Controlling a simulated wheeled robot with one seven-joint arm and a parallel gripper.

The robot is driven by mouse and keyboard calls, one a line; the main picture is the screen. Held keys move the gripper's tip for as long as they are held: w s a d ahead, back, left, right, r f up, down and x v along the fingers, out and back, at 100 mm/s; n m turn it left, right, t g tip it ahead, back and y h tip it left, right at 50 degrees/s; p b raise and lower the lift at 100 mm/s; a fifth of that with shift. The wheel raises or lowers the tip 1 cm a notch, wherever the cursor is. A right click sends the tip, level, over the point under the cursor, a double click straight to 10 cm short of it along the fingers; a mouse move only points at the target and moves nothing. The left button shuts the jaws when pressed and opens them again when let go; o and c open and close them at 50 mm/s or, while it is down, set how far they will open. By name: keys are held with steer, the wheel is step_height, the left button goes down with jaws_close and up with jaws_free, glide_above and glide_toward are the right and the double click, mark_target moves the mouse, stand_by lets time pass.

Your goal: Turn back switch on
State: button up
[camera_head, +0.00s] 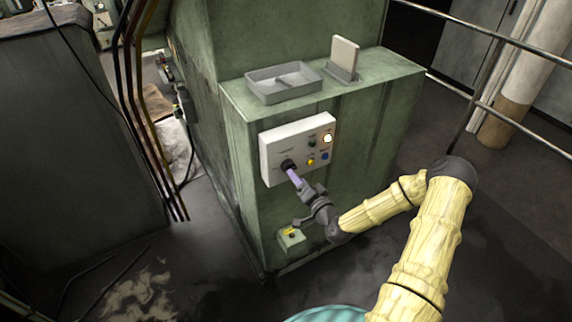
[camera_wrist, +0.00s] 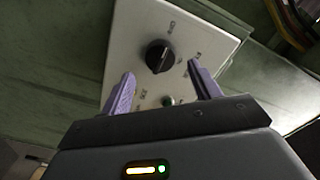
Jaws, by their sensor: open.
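A white control panel (camera_head: 297,147) is mounted on the front of a green machine cabinet. A black rotary switch (camera_wrist: 159,56) sits on the panel, beyond my fingertips in the wrist view. In the head view the black switch (camera_head: 288,165) is at the panel's lower left, with my gripper (camera_head: 293,178) close in front of it. In the wrist view my gripper (camera_wrist: 160,80) has its purple fingers apart, one on each side below the knob. I cannot tell whether they touch the panel. The labels around the knob are too blurred to read.
The panel also has a lit lamp (camera_head: 328,139) and several coloured buttons. A grey tray (camera_head: 283,97) and a white card in a holder (camera_head: 344,58) are on the cabinet top. A metal railing (camera_head: 487,85) stands at right.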

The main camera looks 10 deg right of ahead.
steer(key=x, duration=0.5)
steer(key=shift+w+a, duration=0.15)
steer(key=shift+w, duration=0.05)
steer(key=n+b, duration=0.1)
steer(key=n, duration=1)
steer(key=shift+s, duration=0.2)
steer(key=shift+c, duration=0.4)
